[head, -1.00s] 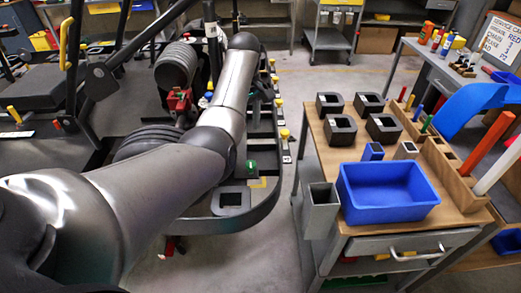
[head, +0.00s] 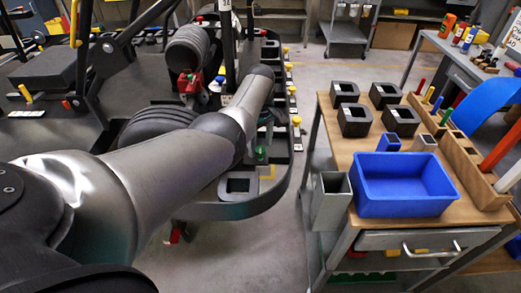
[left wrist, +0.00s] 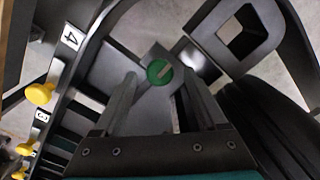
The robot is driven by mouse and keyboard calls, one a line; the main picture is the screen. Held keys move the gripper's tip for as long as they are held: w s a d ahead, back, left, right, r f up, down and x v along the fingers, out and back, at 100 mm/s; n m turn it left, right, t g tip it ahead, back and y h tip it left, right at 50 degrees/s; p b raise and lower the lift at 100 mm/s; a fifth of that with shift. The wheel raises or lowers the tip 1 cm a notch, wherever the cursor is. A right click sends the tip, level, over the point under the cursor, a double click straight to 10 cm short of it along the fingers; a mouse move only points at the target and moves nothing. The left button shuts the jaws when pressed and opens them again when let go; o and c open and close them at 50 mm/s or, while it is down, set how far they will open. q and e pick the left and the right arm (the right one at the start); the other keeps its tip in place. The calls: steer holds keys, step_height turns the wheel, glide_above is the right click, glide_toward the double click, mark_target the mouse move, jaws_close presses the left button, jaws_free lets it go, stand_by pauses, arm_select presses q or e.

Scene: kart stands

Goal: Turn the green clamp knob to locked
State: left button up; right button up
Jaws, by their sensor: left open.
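The green clamp knob (left wrist: 159,72) is round, with a pale slanted bar on its face, and sits on a grey square block in the left wrist view. In the head view the knob (head: 261,153) shows as a small green patch at the kart's curved edge, partly covered. My left gripper (left wrist: 158,82) is open, its two fingers pointing toward the knob, one to each side. I cannot tell whether they touch it. In the head view the left gripper (head: 264,136) is just above the knob, small and dark. My right gripper is not in view.
A black square ring (left wrist: 248,38) lies beside the knob. Yellow knobs (left wrist: 39,94) with number plates line the kart's edge.

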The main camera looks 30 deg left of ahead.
arm_select(q)
steer(key=shift+f, duration=0.55)
jaws_close()
